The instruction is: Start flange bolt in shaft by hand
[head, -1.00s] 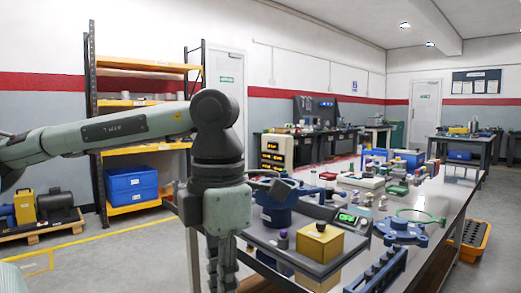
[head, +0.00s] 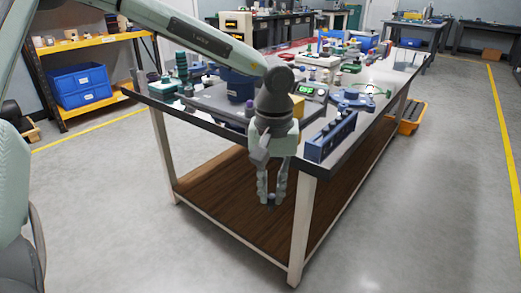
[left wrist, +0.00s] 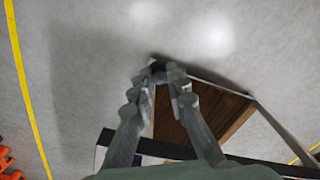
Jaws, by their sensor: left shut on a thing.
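My left gripper (head: 271,199) hangs fingers down in front of the bench's near edge, below the level of its top. Its fingers are nearly together on a small dark piece (head: 270,207) at the tips. This piece also shows between the fingertips in the left wrist view (left wrist: 158,67). It is too small to tell for sure that it is the flange bolt. A blue block with several dark upright pegs (head: 331,137) stands at the bench's near right edge. A blue round flanged part (head: 352,98) sits behind it. I cannot make out the shaft. My right gripper is not in view.
The bench (head: 225,134) has a brown lower shelf (head: 225,195) behind and below my gripper. A yellow block (head: 298,106) and a green-lit display (head: 308,90) stand near the bench's front. An orange bin (head: 411,119) is on the floor at right. The near floor is clear.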

